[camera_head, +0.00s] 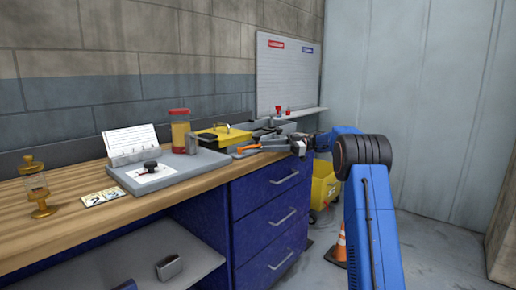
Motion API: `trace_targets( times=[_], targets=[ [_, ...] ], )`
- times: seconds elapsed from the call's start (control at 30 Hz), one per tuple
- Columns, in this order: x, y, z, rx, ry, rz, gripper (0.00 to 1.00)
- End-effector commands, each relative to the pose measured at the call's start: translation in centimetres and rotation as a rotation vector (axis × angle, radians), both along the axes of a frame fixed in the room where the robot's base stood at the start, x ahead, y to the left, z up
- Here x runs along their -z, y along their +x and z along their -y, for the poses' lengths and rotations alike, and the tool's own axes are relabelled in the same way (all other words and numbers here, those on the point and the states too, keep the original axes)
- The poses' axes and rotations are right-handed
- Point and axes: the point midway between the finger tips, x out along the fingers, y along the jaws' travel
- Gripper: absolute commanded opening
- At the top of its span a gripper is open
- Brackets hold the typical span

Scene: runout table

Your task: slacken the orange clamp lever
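The orange clamp lever (248,148) lies low near the front edge of the workbench (75,205), in front of a yellow-topped block. It points to the left from a small grey fixture (275,143). My gripper (298,146) is at the end of my blue arm, just right of the lever and close to the fixture. The clamp's pivot is hard to make out.
A grey plate (190,167) with a black knob (150,165) and a red-capped jar (180,130) stand left of the lever. Blue drawers (270,220) are below. A yellow bucket (324,187) and a traffic cone (340,246) stand on the floor near my arm.

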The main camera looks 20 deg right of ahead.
Motion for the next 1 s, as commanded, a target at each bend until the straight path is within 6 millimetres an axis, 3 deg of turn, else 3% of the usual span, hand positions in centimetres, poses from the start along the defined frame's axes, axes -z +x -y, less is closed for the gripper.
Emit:
trace_targets(
  times=[0.3,0.5,0.7,1.0],
  targets=[
    [0.1,-0.6,6.5,0.002,-0.001,0.000,0.31],
    [0.0,-1.0,9.3,0.001,-0.001,0.002,0.31],
    [0.1,-1.1,10.5,0.000,-0.001,0.000,0.31],
    [0.0,-1.2,10.7,-0.001,-0.001,0.000,0.31]
  ],
)
